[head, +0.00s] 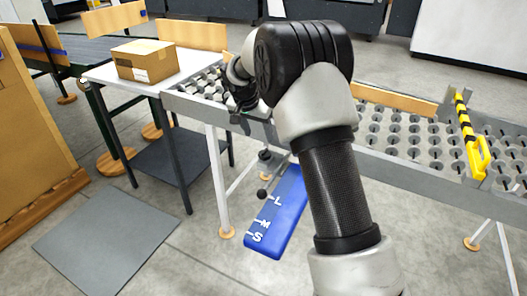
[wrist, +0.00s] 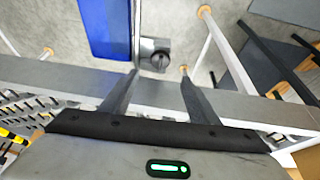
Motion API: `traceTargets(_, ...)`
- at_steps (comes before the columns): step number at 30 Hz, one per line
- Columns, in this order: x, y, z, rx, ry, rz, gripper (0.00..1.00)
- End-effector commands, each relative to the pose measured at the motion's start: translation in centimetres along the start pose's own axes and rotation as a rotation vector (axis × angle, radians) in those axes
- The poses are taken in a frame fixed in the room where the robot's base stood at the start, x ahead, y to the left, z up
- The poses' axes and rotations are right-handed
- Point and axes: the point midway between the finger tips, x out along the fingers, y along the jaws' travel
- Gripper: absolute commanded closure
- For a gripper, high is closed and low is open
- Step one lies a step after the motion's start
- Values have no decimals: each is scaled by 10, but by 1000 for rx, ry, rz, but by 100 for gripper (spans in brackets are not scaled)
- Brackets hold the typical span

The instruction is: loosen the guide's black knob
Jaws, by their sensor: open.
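A blue plate (head: 277,215) marked L, M and S hangs below the roller conveyor's near side; it also shows in the wrist view (wrist: 107,25). A dark round knob (head: 264,155) shows by its upper left edge, and a black ball (head: 262,194) on a thin rod points near the L. In the wrist view a dark knob (wrist: 160,60) on a grey bracket sits just past the fingertips. I cannot tell for certain which of the two it is. My gripper (wrist: 159,75) is open and empty, its fingers on either side of the knob's line, apart from it.
The conveyor's grey side rail (wrist: 60,77) runs under my fingers. A white leg (head: 219,180) stands left of the plate. A table with a cardboard box (head: 144,61) is at the left. A yellow-black guide (head: 471,140) stands on the conveyor at the right.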

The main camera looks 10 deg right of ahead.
Motion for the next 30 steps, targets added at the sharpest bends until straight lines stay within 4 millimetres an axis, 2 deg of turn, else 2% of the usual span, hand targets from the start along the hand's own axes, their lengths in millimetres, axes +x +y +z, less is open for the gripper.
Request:
traceTargets(1, 15, 1, 1, 0, -2, 3, 45)
traceTargets(6, 52, 1, 1, 0, -2, 2, 45)
traceTargets(12, 88, 0, 1, 0, -1, 0, 45)
traceTargets(15, 100, 0, 0, 0, 0, 0, 45)
traceTargets(19, 108, 0, 0, 0, 0, 1, 45)
traceTargets(28, 110, 0, -1, -1, 1, 0, 45)
traceTargets(29, 110, 0, -1, 0, 1, 0, 47)
traceTargets(30, 110, 0, -1, -1, 1, 0, 53)
